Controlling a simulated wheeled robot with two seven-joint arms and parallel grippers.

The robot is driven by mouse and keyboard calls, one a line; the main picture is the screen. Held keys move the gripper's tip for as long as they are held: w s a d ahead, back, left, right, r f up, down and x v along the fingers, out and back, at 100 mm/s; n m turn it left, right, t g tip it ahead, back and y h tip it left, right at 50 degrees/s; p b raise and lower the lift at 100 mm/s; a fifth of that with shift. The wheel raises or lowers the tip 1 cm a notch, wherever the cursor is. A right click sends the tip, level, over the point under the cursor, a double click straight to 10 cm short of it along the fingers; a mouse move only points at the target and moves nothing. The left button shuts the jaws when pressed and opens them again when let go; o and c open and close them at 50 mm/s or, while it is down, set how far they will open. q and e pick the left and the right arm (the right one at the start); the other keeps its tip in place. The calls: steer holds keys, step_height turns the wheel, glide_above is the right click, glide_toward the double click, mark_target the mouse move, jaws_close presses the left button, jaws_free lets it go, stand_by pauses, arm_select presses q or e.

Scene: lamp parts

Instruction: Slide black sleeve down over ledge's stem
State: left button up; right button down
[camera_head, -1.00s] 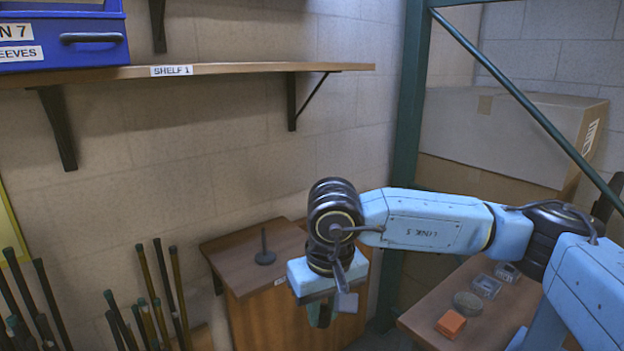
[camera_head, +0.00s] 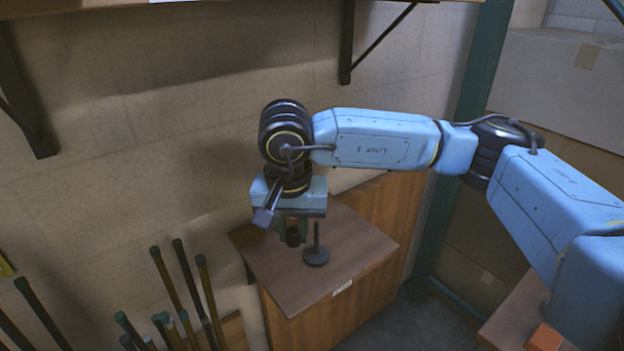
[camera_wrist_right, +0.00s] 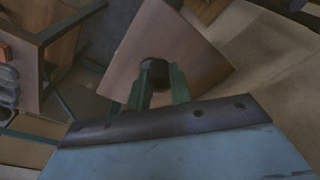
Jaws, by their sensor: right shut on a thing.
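The ledge (camera_head: 350,238) is a brown wooden top on a cabinet against the wall. Its thin dark stem (camera_head: 317,238) stands upright on a round dark base near the middle. My right gripper (camera_head: 293,232) points down and is shut on the black sleeve (camera_head: 293,238), a short dark cylinder mostly hidden between the green fingers. In the head view the sleeve appears left of the stem and apart from it. In the right wrist view the fingers (camera_wrist_right: 161,92) show over the ledge (camera_wrist_right: 190,60); a dark round shape there may be sleeve or base. My left gripper is out of view.
Several dark rods with coloured ends (camera_head: 180,300) stand upright left of the ledge. A shelf bracket (camera_head: 375,40) hangs above on the wall. A green metal frame post (camera_head: 460,190) is to the right. An orange block (camera_head: 545,337) sits at lower right.

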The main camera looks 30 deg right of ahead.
steer(key=m, duration=0.4)
steer(key=shift+w+d+r+m+g, duration=0.25)
steer(key=shift+w+d+m+g, duration=0.05)
steer(key=shift+m, duration=0.1)
steer(key=m, duration=0.2)
steer(key=shift+w+d+m+h, duration=0.2)
steer(key=shift+d+m+h, duration=0.05)
steer(key=shift+m+h, duration=0.05)
steer(key=w+d+r+n+y+p, duration=0.1)
steer(key=d+n, duration=0.1)
steer(key=n, duration=0.9)
steer(key=w+d+r+n+y+p, duration=0.1)
steer(key=d+n, duration=0.1)
steer(key=n, duration=0.9)
steer(key=w+d+r+n+p, duration=0.1)
steer(key=d+n, duration=0.1)
steer(key=n, duration=0.9)
steer(key=shift+w+d+r+n+g+y, duration=0.15)
steer(key=shift+w+d+n+g+y, duration=0.1)
steer(key=shift+d+n+g+y, duration=0.15)
steer(key=shift+f, duration=0.2)
steer(key=shift+f+b, duration=1.95)
steer(key=shift+f, duration=0.4)
steer(key=shift+f, duration=0.15)
